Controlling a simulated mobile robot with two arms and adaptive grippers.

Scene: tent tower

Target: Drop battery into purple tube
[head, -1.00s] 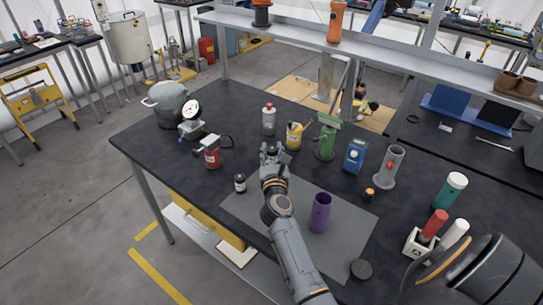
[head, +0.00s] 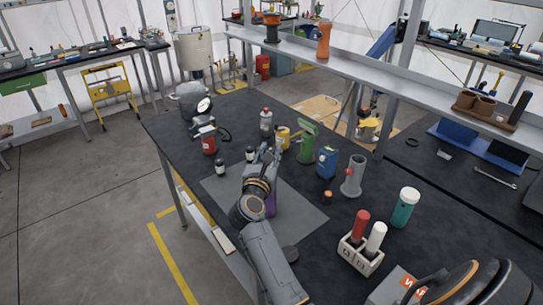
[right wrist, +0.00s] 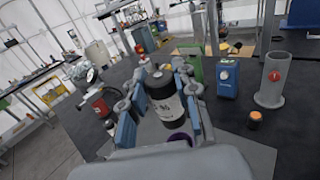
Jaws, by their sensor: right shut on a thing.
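My right gripper (head: 262,160) is above the grey mat. In the right wrist view its blue-padded fingers (right wrist: 160,112) are shut on the battery (right wrist: 165,95), a dark cylinder with a white label, held tilted. The purple tube (head: 271,205) stands on the mat, mostly hidden by my right arm in the head view. In the right wrist view part of the tube's rim (right wrist: 180,139) shows just below the battery. I cannot tell whether the battery is in line with the opening.
A green tool (head: 307,143), a blue device (head: 327,162) and a grey tube (head: 353,176) stand behind and right. A white holder (head: 360,254) with red and white handles is at the front right.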

